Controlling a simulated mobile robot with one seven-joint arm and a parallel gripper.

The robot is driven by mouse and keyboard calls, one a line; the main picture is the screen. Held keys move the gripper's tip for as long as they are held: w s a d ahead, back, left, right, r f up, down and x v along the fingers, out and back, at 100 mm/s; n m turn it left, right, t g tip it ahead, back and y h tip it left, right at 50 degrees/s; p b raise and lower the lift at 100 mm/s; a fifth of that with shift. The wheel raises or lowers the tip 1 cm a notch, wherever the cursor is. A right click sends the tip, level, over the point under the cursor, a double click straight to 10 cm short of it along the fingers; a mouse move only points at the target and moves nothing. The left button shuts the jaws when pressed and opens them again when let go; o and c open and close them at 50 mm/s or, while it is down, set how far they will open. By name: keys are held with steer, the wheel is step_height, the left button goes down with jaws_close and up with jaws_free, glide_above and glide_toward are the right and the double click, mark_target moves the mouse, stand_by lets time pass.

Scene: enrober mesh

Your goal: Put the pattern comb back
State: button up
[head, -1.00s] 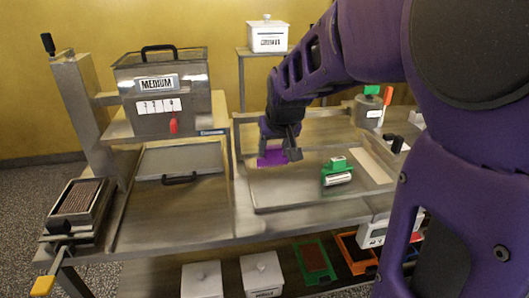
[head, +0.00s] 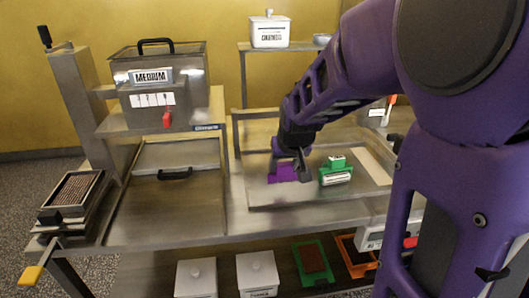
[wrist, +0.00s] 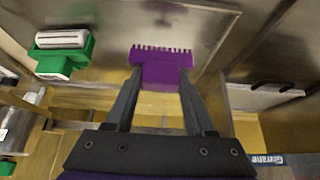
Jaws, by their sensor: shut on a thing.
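The purple pattern comb (head: 284,174) is over the left part of the shallow metal tray (head: 262,206). My gripper (head: 291,166) is shut on its body from above. In the wrist view the comb (wrist: 160,66) sits between the two fingers, with its row of teeth pointing away from my gripper. I cannot tell whether the comb touches the tray. A green tool with a white roller (head: 336,174) lies on the tray just right of the comb; it also shows in the wrist view (wrist: 62,52).
The clear "MEDIUM" tank (head: 160,95) and a lidded section with a black handle (head: 175,172) stand left. A white lidded box (head: 269,33) stands on the rear shelf. White bins (head: 258,273) and a green frame (head: 313,262) are below. Bare metal lies before the tray.

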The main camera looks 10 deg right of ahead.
mark_target(284, 174)
steer(key=shift+f+b, duration=0.3)
steer(key=shift+f, duration=1.6)
steer(key=shift+f, duration=0.1)
steer(key=shift+f, duration=0.15)
steer(key=o, duration=1.3)
steer(key=shift+c, duration=0.2)
steer(key=shift+r, duration=0.2)
